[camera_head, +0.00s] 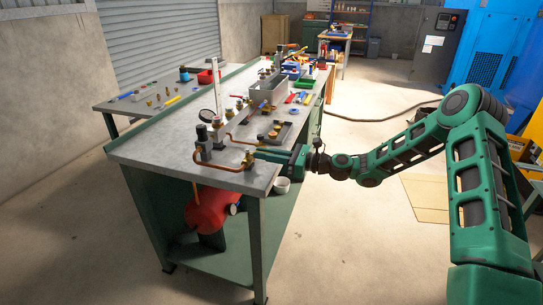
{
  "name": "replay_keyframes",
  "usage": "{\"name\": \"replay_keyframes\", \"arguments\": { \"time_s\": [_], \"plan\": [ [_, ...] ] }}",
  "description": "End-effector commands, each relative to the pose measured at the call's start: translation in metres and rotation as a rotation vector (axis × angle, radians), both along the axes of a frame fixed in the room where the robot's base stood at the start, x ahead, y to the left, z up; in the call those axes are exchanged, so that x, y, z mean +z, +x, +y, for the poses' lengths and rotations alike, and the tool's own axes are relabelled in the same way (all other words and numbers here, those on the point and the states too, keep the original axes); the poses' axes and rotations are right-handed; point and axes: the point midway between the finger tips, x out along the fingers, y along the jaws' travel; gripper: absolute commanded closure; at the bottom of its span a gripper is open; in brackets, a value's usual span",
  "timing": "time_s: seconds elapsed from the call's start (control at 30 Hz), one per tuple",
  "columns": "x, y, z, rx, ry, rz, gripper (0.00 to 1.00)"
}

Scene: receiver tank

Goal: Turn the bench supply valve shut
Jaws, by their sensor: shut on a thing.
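The bench supply valve (248,161) appears as a small brass fitting at the end of a copper pipe (222,167), near the bench's front right corner. My gripper (258,153) reaches in from the right, low over the bench top, and is shut on the valve's handle. The fingers largely hide the handle, so I cannot tell its angle. A red receiver tank (212,207) sits under the bench top.
A hose (380,119) crosses the floor. Open floor lies right of the bench.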

Motion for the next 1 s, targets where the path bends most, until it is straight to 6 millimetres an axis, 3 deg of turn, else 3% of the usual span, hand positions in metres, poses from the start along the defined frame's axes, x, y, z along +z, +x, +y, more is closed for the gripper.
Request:
{"name": "replay_keyframes", "arguments": {
  "time_s": [0.13,0.17,0.23,0.63,1.0],
  "plan": [
    [0.000,-0.002,0.002,0.006,0.001,0.002,1.00],
    [0.000,-0.002,0.002,0.006,0.001,0.002,0.84],
    [0.000,-0.002,0.002,0.006,0.001,0.002,0.68],
    [-0.001,-0.003,-0.003,0.002,-0.001,0.001,0.68],
    [-0.001,-0.025,-0.063,0.000,-0.001,0.003,0.68]
  ]
}}
